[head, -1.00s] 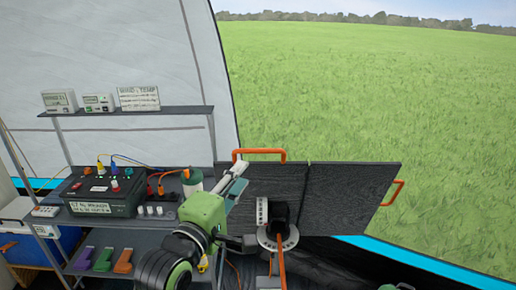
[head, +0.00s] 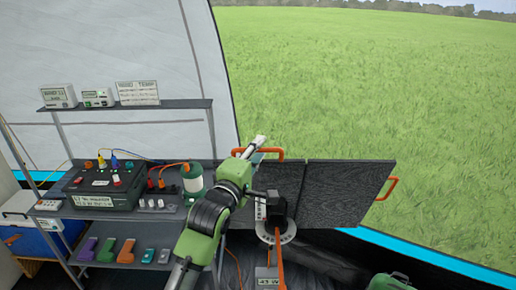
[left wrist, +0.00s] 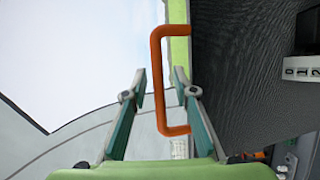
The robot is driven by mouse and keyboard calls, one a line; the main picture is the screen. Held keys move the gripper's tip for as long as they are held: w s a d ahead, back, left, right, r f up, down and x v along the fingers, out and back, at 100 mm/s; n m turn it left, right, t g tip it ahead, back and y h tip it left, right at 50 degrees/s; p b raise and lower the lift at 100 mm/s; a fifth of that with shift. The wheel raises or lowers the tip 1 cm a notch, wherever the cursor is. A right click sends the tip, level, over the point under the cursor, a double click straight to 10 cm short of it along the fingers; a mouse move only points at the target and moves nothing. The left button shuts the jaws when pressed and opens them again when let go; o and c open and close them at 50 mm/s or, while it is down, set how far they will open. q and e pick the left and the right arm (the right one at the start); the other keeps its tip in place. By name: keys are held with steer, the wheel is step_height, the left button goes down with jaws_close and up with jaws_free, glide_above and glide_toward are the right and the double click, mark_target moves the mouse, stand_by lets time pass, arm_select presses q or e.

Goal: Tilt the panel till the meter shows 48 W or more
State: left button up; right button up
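My left gripper (head: 258,146) is at the top handle. In the left wrist view its fingers (left wrist: 158,108) are spread, with the orange handle (left wrist: 157,80) between them and gaps showing on both sides.
A shelf rack (head: 130,212) at left holds a black power box (head: 100,188), a green-and-white canister (head: 192,180) and small devices.

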arm_select(q)
jaws_close()
steer(key=shift+s+f+b, duration=0.3)
steer(key=shift+b, duration=0.2)
steer(key=s+f+m+t+h+b, duration=0.2)
steer(key=s+f+t+b, duration=0.1)
steer(key=s+b, duration=0.6)
steer(key=shift+s+f+h, duration=0.3)
steer(key=shift+s+f, duration=0.6)
jaws_free()
